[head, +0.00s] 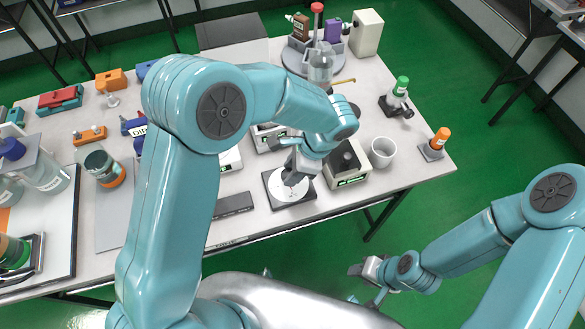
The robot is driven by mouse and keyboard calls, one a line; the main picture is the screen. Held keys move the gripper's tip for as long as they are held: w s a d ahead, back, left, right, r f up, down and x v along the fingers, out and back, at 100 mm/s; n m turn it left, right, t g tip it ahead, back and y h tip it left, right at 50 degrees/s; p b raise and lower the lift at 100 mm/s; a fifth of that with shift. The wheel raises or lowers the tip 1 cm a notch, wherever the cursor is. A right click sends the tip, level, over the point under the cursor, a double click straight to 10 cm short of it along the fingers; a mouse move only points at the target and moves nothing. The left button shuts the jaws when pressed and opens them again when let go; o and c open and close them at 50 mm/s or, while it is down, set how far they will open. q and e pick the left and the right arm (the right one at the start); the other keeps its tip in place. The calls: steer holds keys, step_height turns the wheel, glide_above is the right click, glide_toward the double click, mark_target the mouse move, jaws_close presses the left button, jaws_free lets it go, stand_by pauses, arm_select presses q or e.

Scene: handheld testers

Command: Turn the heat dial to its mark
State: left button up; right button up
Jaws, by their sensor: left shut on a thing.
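The heat dial (280,197) looks to be the white round face on a dark square plate near the table's front edge. My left gripper (292,178) points down onto it from above. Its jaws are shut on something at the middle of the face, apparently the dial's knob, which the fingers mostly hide. I cannot make out the mark or the pointer. My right gripper (361,271) hangs over the green floor in front of the table, away from the dial. Its fingers are too small to read.
A box with a green display (347,165) stands just right of the dial, with a white cup (383,152) beyond it. A dark flat bar (233,204) lies to the left. Behind are a round stand (296,62) with bottles and a green-capped bottle (401,86).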

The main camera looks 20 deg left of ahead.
arm_select(q)
steer(key=shift+m, duration=0.6)
steer(key=o, duration=1.1)
steer(key=shift+c, duration=0.2)
steer(key=shift+r+t, duration=0.1)
steer(key=shift+t, duration=0.2)
steer(key=v, duration=1.6)
steer(key=shift+p, duration=0.3)
steer(key=shift+s, duration=0.1)
